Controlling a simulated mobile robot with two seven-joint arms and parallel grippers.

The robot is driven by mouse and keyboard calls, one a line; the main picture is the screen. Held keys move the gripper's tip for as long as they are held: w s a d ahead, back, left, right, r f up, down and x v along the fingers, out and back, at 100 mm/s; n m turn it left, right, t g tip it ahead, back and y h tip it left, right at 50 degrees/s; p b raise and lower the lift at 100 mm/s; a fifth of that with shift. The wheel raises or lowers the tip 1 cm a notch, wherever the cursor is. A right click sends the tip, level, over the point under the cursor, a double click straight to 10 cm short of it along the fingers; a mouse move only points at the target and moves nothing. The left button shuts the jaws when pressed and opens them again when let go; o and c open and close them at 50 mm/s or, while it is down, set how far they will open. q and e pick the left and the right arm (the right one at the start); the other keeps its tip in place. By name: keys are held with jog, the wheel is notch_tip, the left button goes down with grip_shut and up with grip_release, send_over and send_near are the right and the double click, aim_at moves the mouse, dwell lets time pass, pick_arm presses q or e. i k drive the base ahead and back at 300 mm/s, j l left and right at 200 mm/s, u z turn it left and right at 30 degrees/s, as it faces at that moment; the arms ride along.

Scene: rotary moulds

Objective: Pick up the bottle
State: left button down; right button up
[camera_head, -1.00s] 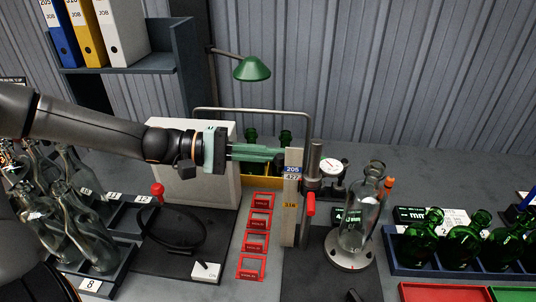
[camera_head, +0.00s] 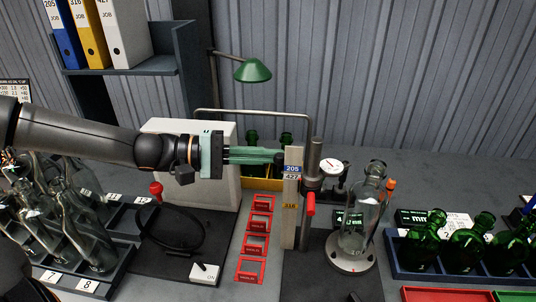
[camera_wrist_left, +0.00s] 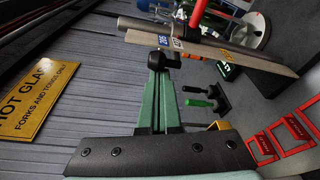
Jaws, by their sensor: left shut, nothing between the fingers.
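My left gripper (camera_head: 280,157) is shut with nothing between its green fingers. It points right, its tips close to the upright marked board (camera_head: 292,195); I cannot tell whether they touch. The closed fingers also show in the left wrist view (camera_wrist_left: 160,62). A clear bottle (camera_head: 360,220) stands upright on a round base right of the board, apart from the gripper. Dark green bottles (camera_head: 252,137) stand behind the gripper, partly hidden. More green bottles (camera_head: 483,247) fill a rack at right. Clear bottles (camera_head: 75,215) lean in a left rack, partly covered by my arm.
A dial gauge (camera_head: 332,167) and red-handled post (camera_head: 313,180) stand between the board and the clear bottle. Red frames (camera_head: 257,225) lie on the bench. A green lamp (camera_head: 252,70) hangs above. A pale box (camera_head: 190,200) sits behind my arm.

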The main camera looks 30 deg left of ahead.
aim_at(367, 200)
jog(key=k+l+u, duration=0.15)
jog(key=l, duration=0.15)
jog(key=k+j, duration=0.35)
jog(key=k, duration=0.4)
